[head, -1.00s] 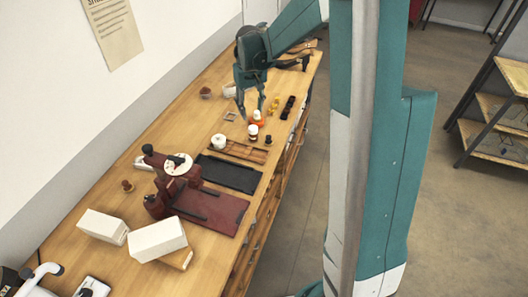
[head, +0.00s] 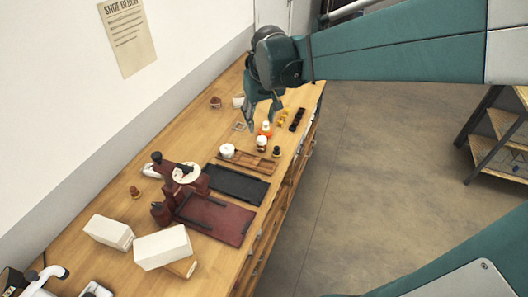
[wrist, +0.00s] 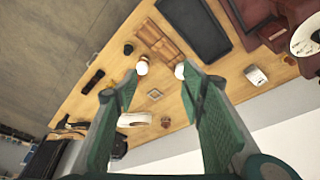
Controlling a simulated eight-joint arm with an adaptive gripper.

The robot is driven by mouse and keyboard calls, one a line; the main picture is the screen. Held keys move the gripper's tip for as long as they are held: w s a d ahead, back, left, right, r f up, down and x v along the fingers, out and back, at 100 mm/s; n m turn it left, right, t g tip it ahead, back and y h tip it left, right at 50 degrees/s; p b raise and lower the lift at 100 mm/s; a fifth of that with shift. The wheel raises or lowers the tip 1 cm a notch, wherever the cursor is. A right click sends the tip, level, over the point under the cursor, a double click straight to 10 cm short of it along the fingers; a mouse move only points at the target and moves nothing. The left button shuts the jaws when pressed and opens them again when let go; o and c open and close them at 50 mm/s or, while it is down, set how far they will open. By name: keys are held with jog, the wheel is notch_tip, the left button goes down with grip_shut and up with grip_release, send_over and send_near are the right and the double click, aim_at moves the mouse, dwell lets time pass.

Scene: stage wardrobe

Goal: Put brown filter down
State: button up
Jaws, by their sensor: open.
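My gripper (head: 263,119) is open over the far half of the wooden workbench, and nothing shows between its fingers in the wrist view (wrist: 158,73). A small square brown-framed piece (head: 240,126) lies flat on the bench, below and between the fingers in the wrist view (wrist: 154,94). A small round brown cup-like thing (head: 215,102) stands farther back, left of the gripper; it also shows in the wrist view (wrist: 165,121). I cannot tell which of these, if either, is the brown filter.
A wooden tray (head: 246,160), black tray (head: 236,184), dark red machine (head: 185,180) and white boxes (head: 162,246) occupy the nearer bench (head: 105,270).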

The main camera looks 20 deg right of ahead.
jog(key=s+a+t, duration=0.2)
jog(key=s, duration=0.8)
jog(key=s+a+r+t, duration=0.1)
jog(key=s+a+t, duration=0.1)
jog(key=s, duration=0.9)
jog(key=shift+s+a, duration=0.3)
jog(key=shift+a, duration=0.3)
notch_tip(320, 180, down, 5)
jog(key=b, duration=0.5)
jog(key=shift+f, duration=0.15)
dwell(0.4)
